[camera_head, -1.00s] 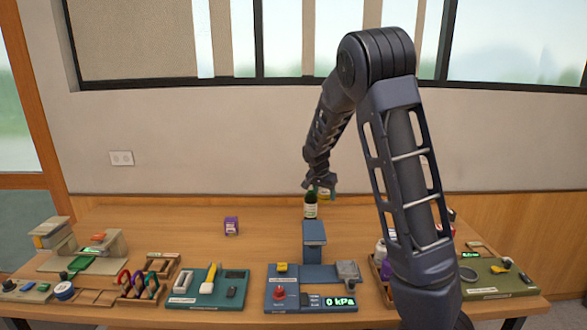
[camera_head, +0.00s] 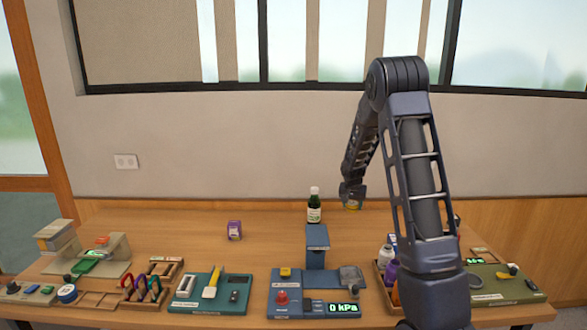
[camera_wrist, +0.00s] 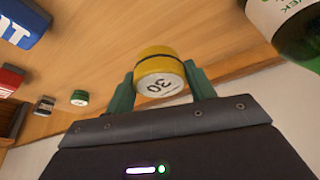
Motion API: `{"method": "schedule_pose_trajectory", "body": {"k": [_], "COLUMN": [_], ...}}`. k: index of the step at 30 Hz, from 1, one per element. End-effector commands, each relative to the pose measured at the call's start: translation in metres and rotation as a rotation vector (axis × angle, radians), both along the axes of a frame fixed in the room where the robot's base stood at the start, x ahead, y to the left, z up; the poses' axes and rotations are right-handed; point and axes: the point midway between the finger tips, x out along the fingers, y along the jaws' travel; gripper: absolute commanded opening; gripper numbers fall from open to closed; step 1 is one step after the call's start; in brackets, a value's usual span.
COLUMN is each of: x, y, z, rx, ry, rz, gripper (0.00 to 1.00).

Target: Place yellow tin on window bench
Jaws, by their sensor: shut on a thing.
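The yellow tin (camera_wrist: 160,65), with a white lid marked "30", is between the two green fingers of my gripper (camera_wrist: 160,85) in the wrist view. My gripper is shut on it. In the head view the tin (camera_head: 352,205) shows just below my gripper (camera_head: 352,195), at the back of the wooden bench (camera_head: 270,215) under the window. I cannot tell whether the tin touches the bench top. A dark green bottle with a white cap (camera_head: 314,206) stands upright just left of the tin.
A blue pressure device (camera_head: 316,290) and a teal tray (camera_head: 208,292) line the front edge. Several bottles stand in a wooden rack (camera_head: 384,284) at right. The back left of the bench is clear.

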Motion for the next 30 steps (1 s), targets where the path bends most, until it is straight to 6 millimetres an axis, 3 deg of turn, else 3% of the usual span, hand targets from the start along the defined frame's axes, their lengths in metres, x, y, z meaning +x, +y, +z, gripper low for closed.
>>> {"method": "schedule_pose_trajectory", "body": {"k": [6,17,23,30], "x": [0.008,0.006,-0.018,-0.062], "y": [-0.020,-0.023,-0.026,-0.035], "z": [-0.009,-0.006,0.018,0.053], "rx": [0.003,0.000,-0.020,-0.033], "ry": [-0.007,-0.010,-0.012,-0.018], "rz": [0.027,0.033,-0.006,-0.083], "gripper": [0.32,0.32,0.32,0.32]}}
